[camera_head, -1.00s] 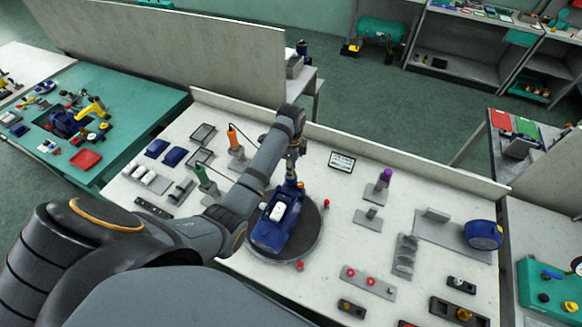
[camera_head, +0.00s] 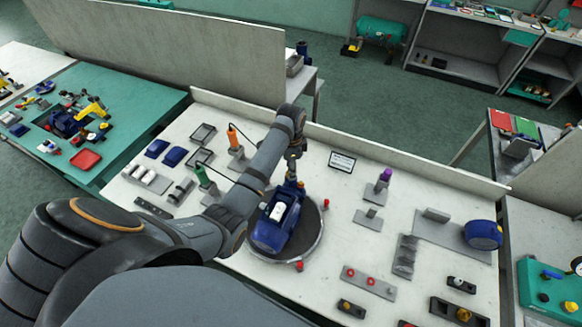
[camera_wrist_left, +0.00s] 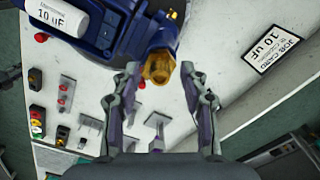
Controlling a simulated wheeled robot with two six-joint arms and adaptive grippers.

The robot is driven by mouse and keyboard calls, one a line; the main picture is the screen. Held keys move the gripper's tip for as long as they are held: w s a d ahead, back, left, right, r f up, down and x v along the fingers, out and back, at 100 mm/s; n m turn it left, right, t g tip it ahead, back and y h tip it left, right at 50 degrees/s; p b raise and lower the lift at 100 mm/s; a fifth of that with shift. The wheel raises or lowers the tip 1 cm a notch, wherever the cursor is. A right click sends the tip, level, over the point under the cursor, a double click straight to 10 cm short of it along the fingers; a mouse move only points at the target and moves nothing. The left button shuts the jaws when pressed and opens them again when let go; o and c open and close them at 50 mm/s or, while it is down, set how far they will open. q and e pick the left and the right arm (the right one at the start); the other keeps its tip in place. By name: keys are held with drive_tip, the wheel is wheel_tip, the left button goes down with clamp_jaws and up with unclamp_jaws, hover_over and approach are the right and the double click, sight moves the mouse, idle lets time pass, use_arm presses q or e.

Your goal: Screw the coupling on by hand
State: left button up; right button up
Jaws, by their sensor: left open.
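The blue pump (camera_head: 272,232) with a white capacitor (camera_head: 278,211) on top sits on a round dark turntable (camera_head: 312,237) in the middle of the white bench. The brass coupling (camera_wrist_left: 158,66) shows in the left wrist view at the end of the pump's blue port (camera_wrist_left: 155,25). My left gripper (camera_wrist_left: 160,69) is open, with one fingertip on each side of the coupling and gaps visible. In the head view my left gripper (camera_head: 293,160) is at the pump's far end, and the coupling is too small to make out there. My right gripper is not in view.
An orange-handled tool (camera_head: 233,137) and a green-handled tool (camera_head: 203,177) stand left of my arm. A purple-topped tool (camera_head: 384,177) and a blue motor-like part (camera_head: 484,235) are to the right.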

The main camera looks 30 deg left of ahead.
use_arm(q)
drive_tip(key=n, duration=0.3)
idle(0.5)
clamp_jaws()
idle(0.4)
drive_tip(key=m, duration=0.3)
drive_tip(key=shift+f, duration=0.1)
